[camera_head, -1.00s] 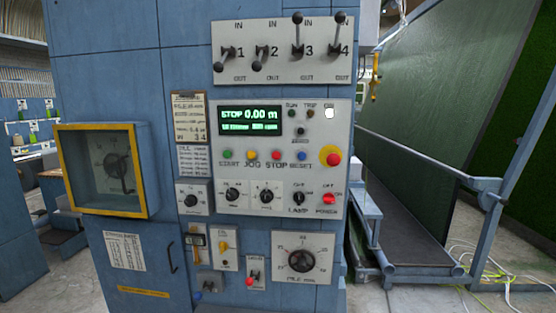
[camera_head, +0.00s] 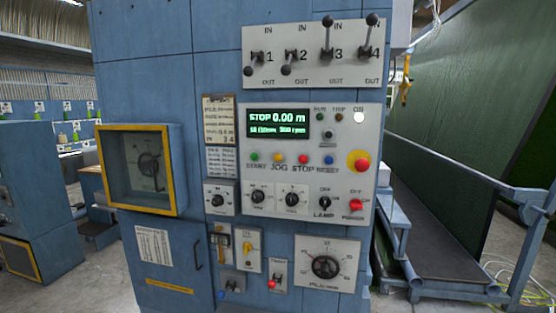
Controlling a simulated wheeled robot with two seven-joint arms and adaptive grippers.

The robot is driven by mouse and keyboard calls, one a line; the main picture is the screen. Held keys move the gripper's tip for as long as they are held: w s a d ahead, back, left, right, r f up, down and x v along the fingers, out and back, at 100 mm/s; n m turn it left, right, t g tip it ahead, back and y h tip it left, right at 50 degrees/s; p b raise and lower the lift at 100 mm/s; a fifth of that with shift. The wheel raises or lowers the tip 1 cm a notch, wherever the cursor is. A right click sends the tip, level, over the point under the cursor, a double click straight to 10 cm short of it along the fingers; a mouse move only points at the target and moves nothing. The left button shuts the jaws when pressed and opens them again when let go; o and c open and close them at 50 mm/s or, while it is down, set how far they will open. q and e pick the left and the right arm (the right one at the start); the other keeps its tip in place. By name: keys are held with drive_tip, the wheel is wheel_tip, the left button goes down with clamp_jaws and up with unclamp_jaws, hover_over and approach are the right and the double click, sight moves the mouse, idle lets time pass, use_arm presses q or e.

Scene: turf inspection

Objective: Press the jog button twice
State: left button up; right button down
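The jog button (camera_head: 279,157) is a small yellow button on the light grey control panel (camera_head: 235,185), above the label JOG. A green start button (camera_head: 254,156) is to its left. A red stop button (camera_head: 303,159) and a blue reset button (camera_head: 329,160) are to its right. The display (camera_head: 278,123) above reads STOP 0.00 m in green. Neither of my grippers is in view, and nothing covers the buttons.
A large red emergency button (camera_head: 358,162) on yellow sits at the panel's right. Levers 1 and 2 point down; lever 3 (camera_head: 327,38) and lever 4 (camera_head: 371,38) point up. A yellow-framed window box (camera_head: 179,170) is at left. A railed walkway (camera_head: 465,245) is at right.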

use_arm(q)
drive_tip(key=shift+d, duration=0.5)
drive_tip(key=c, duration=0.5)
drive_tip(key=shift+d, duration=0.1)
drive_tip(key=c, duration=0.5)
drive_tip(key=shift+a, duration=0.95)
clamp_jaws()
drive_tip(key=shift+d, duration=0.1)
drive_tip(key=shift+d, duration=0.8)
